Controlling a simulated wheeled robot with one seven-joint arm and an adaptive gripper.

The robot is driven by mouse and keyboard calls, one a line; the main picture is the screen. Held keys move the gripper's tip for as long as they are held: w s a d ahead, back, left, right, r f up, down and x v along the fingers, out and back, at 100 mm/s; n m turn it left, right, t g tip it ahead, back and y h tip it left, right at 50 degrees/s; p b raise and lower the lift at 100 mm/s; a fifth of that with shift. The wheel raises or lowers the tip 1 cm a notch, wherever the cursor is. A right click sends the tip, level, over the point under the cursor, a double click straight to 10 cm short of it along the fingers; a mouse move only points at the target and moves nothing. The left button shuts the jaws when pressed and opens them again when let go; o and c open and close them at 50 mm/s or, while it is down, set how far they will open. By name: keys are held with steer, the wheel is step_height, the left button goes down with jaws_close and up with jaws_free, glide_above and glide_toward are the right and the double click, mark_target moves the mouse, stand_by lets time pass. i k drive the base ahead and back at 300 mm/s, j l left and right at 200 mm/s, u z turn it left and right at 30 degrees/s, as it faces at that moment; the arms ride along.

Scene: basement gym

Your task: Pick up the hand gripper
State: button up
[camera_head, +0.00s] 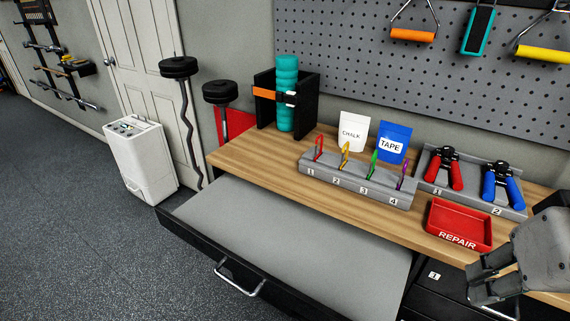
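Two hand grippers rest on a grey rack (470,198) on the right part of the wooden bench. The red-handled hand gripper (443,170) is in the slot marked 1. The blue-handled hand gripper (502,186) is in the slot marked 2, to its right. Both have black tops and handles spread toward the front. My gripper (474,282) is at the lower right, in front of the bench edge, pointing left. Its fingers are apart with nothing visible between them. It touches neither hand gripper.
A red REPAIR tray (460,225) stands between the rack and my gripper. A numbered grey holder (358,185) with coloured clips, CHALK (353,136) and TAPE (394,144) packs stand left. An open drawer (290,232) juts out in front. A pegboard (430,95) is behind.

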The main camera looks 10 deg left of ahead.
mark_target(438, 159)
steer(key=i+j+z, duration=0.35)
steer(key=i+j, duration=0.45)
steer(key=i, duration=0.05)
